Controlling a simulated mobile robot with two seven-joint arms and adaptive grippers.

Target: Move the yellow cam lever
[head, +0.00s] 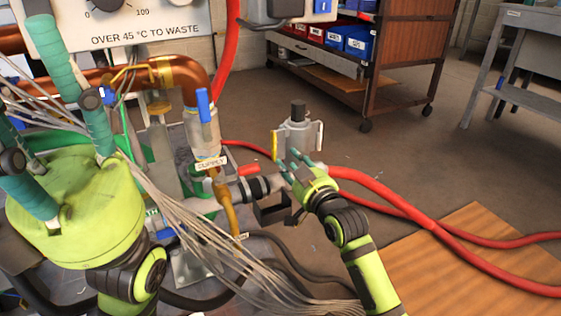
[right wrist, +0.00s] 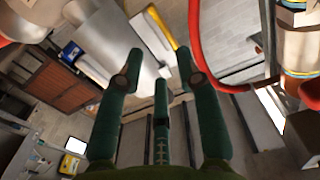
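The yellow cam lever (head: 275,146) is a thin upright strip on the left side of a grey metal coupling (head: 298,135) with a dark top. In the right wrist view the yellow lever (right wrist: 161,26) lies beyond the fingertips, between the left and right ones, beside the pale grey coupling body (right wrist: 150,48). My right gripper (head: 300,163) has its green fingers spread and empty just below and in front of the coupling; it also shows in the right wrist view (right wrist: 160,65). Contact cannot be told. My left gripper (head: 28,75) is large and near, with teal fingers apart.
A copper pipe (head: 150,78), a blue-handled valve (head: 204,106) and a red-handled valve (head: 249,170) stand left of my right gripper. Pale cables (head: 195,230) cross the front. Red hoses (head: 400,205) run right across the floor. A shelf cart (head: 370,60) stands behind.

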